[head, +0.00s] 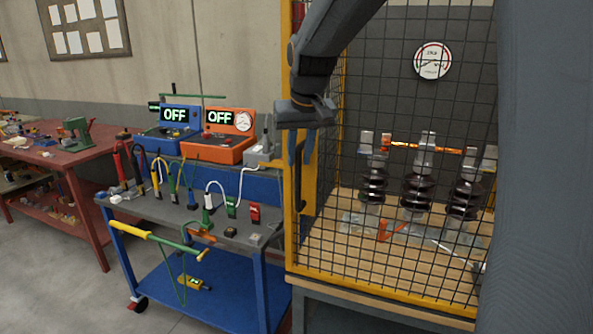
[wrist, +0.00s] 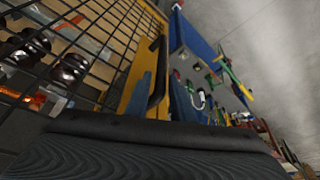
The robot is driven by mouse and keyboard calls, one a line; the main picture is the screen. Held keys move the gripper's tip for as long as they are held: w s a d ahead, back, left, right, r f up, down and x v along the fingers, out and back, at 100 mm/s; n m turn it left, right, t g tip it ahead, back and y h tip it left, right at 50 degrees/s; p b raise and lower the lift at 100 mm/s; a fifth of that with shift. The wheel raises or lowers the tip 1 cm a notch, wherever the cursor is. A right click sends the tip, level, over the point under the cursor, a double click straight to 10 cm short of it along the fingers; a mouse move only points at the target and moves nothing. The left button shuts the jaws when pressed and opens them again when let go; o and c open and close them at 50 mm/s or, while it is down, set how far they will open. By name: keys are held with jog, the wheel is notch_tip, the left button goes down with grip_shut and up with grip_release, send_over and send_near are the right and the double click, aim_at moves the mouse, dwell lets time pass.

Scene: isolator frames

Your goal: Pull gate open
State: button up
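The gate (head: 395,275) is a black mesh panel in a yellow frame at the right of the head view, and it looks closed. Its dark upright handle (head: 299,185) is on the left yellow post. In the wrist view the handle (wrist: 157,72) runs along the yellow frame. My gripper (head: 300,148) points down at the handle's upper end. In the wrist view its blue fingers (wrist: 162,100) are apart, with the handle's end between them and a clear gap beside the right finger. Contact with the handle cannot be told.
Behind the mesh stand several dark insulators (head: 415,190) on a wooden top. A blue cart (head: 180,215) with test devices and leads stands close to the left of the gate. A red workbench (head: 60,160) is farther left. Some grey floor is clear at the front left.

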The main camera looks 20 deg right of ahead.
aim_at(297, 172)
jog(key=shift+p+x, duration=0.55)
jog(key=shift+x, duration=2.6)
grip_shut()
